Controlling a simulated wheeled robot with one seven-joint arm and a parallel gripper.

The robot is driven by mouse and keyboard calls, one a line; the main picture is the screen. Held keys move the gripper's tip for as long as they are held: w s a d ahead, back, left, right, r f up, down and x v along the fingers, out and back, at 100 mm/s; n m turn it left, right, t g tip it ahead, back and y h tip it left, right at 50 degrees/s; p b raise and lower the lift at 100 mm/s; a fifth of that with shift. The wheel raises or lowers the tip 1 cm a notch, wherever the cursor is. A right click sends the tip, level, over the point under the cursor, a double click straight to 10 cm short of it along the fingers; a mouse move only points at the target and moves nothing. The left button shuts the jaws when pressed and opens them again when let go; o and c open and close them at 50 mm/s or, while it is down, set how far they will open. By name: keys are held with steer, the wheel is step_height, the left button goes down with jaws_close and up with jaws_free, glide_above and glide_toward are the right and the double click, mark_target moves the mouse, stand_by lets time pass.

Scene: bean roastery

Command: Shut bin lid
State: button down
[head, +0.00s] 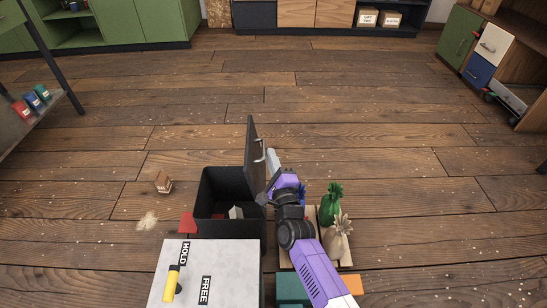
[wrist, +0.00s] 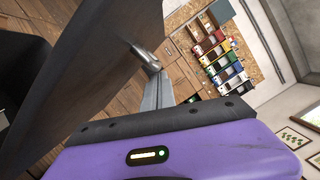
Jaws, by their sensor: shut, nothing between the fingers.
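In the head view a black bin (head: 225,228) stands open on the wooden floor, with a few small things inside. Its dark lid (head: 251,155) stands upright, hinged at the bin's right side, with a metal handle on its face. The dark bin interior (wrist: 20,65) shows at the far left.
Green and tan sacks (head: 331,205) stand on a pallet right of my arm. A small brown box (head: 162,182) lies left. The floor behind is clear.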

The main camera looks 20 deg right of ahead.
mark_target(254, 159)
steer(key=shift+a+r, duration=0.1)
steer(key=a+n+p, duration=0.1)
steer(key=w+a+n+p, duration=0.1)
steer(key=a+p, duration=0.1)
steer(key=a+n+p, duration=0.1)
steer(key=a+p, duration=0.1)
steer(key=shift+w+r+g, duration=0.35)
steer(key=shift+g, duration=0.05)
steer(key=w+a+f+n+g+p, duration=0.1)
steer(key=w+a+f+n+p, duration=0.1)
steer(key=a+n, duration=0.4)
steer(key=shift+a+f+n+g+p, duration=0.15)
steer(key=shift+f+n+g+p, duration=0.25)
steer(key=shift+p, duration=0.25)
